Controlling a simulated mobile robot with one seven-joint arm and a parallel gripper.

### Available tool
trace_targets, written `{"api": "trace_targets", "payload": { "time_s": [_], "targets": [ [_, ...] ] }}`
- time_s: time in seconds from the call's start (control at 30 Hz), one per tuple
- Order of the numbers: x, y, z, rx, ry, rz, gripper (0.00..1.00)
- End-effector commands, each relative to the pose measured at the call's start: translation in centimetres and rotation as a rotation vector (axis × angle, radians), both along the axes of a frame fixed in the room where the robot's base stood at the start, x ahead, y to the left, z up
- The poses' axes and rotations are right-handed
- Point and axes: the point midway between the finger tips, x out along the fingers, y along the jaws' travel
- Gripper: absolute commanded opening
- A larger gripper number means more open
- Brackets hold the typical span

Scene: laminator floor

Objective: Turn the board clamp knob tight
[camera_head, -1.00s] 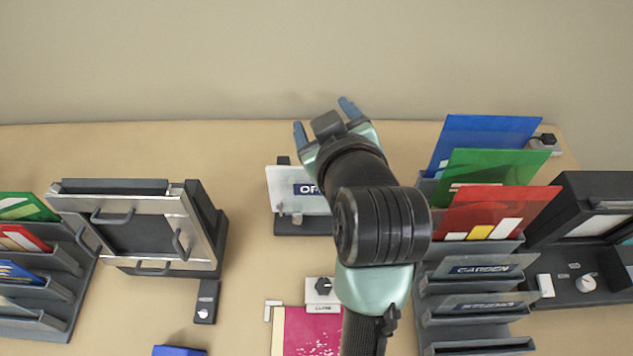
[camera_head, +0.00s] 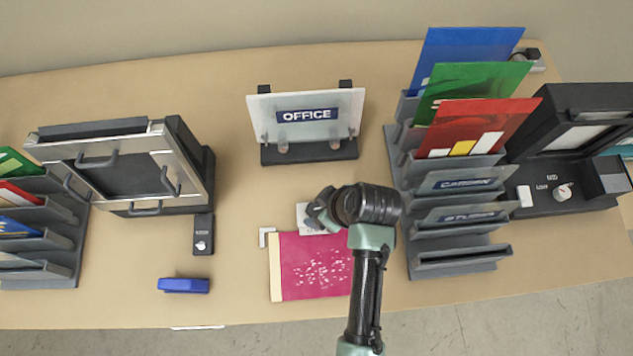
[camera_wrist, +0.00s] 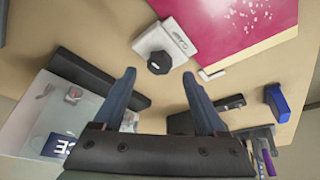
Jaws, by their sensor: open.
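The board clamp is a white block (camera_head: 304,213) at the top edge of a pink board (camera_head: 310,268). In the head view my gripper and wrist hide its knob. In the wrist view the black faceted knob (camera_wrist: 159,62) sits on the white labelled block (camera_wrist: 150,41), beside the pink board (camera_wrist: 225,22). My gripper (camera_head: 318,208) is open and empty above the clamp. In the wrist view the knob appears between and just ahead of the two blue fingertips (camera_wrist: 159,75). No contact shows, and the remaining height is hard to tell.
An OFFICE sign in a stand (camera_head: 308,150) is behind the clamp. A sloped rack (camera_head: 460,270) with coloured sheets stands to the right. A framed press (camera_head: 120,170) stands left. A blue block (camera_head: 184,285) lies at the front left. Table between is clear.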

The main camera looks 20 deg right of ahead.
Motion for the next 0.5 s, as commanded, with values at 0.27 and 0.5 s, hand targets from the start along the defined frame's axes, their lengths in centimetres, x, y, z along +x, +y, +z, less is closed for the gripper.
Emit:
{"api": "trace_targets", "payload": {
  "time_s": [0.27,0.5],
  "targets": [
    [1.1,0.6,-2.9,0.000,0.000,0.001,0.74],
    [1.3,0.7,-3.5,-0.001,-0.002,0.000,0.74]
  ]
}}
